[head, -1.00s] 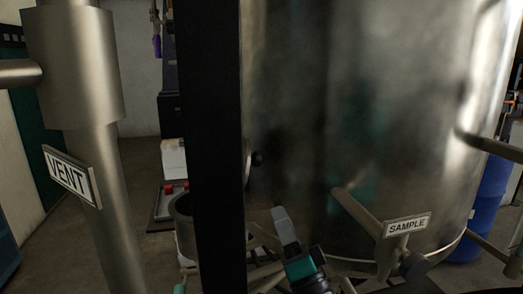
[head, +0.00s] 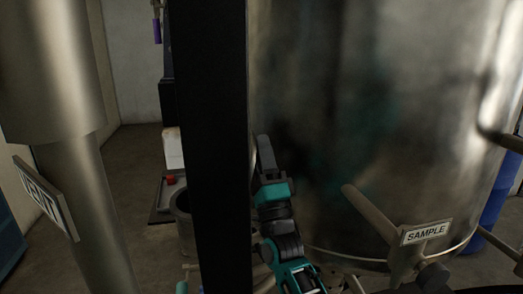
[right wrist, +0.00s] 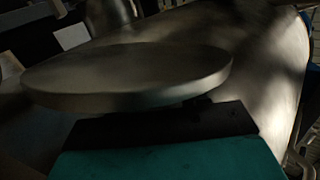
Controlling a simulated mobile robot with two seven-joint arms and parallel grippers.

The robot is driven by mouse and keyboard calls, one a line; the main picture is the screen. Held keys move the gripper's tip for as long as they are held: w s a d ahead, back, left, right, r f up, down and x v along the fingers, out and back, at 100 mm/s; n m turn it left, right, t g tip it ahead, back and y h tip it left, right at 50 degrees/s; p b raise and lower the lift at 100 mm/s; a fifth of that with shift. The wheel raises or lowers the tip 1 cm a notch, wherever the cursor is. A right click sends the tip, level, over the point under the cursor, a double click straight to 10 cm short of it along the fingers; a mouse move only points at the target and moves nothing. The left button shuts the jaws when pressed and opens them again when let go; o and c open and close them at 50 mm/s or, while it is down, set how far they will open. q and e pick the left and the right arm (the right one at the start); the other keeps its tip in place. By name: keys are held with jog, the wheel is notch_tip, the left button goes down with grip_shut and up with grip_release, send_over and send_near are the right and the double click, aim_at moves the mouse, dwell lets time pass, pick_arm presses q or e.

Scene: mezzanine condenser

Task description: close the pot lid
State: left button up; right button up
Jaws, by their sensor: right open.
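A large shiny steel vessel (head: 390,110) fills the right half of the head view; its top is out of view. In the right wrist view a round, flat metal disc (right wrist: 125,75), which looks like the pot lid, lies just beyond my right gripper (right wrist: 165,120). Whether the two touch, I cannot tell. In the head view my right gripper (head: 264,150) points up in front of the vessel's left side, beside a black post. It is open, with nothing seen between its fingers. I cannot pick out the lid in the head view. My left gripper is not in view.
The black upright post (head: 208,130) stands just left of my right gripper. A thick vent pipe (head: 70,150) with a sign is at the left. A sample pipe (head: 375,215) with a sign juts out at the right. A smaller grey container (head: 184,215) is partly behind the post.

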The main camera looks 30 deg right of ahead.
jog(key=shift+w, duration=0.1)
jog(key=shift+c, duration=0.4)
grip_shut()
